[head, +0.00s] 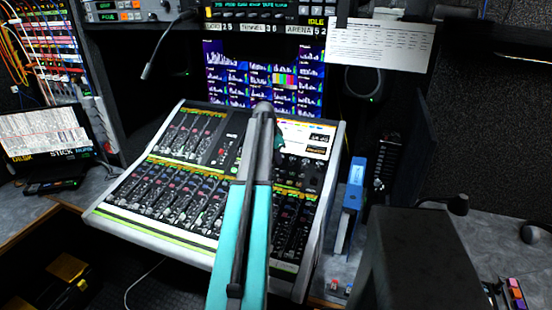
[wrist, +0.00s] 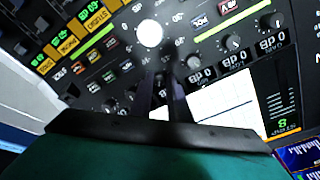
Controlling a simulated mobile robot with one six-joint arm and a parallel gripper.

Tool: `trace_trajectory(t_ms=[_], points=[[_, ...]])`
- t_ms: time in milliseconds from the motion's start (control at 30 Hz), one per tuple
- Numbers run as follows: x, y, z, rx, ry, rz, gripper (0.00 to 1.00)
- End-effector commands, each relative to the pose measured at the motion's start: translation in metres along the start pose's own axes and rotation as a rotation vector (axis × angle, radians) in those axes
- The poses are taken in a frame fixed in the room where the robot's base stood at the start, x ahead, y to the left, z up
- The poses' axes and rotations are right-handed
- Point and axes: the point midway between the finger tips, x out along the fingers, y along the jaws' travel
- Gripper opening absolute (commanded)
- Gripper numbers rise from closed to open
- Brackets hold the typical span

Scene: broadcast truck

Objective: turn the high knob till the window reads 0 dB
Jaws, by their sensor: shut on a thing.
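My gripper (wrist: 160,62) reaches down to the console panel in the wrist view, its two dark fingers shut on a knob. A pale round disc (wrist: 149,33) shows just beyond the fingertips; whether it is the held knob's cap I cannot tell. Small windows, such as this one (wrist: 270,42), stand upside down beside other knobs to the right and seem to read 0 dB. Which window belongs to the high knob is unclear. In the head view my gripper (head: 281,146) is at the upper right of the mixing console (head: 140,232), partly behind my arm.
Blue-lit screens (head: 213,72) stand behind the console. A blue upright object (head: 353,185) and a dark box (head: 415,250) are to its right.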

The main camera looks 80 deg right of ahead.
Motion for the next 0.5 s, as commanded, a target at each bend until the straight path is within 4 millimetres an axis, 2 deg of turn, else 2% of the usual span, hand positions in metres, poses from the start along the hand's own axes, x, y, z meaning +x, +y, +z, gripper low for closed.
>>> trace_trajectory(t_ms=[100,133,233,500], points=[[0.0000,-0.0001,0.0004,-0.001,-0.001,0.000,0.00],[0.0000,-0.0001,0.0004,-0.001,-0.001,0.000,0.18],[0.0000,-0.0001,0.0003,-0.002,-0.001,0.000,0.34],[-0.0001,0.0000,0.0000,-0.002,0.000,0.000,0.34]])
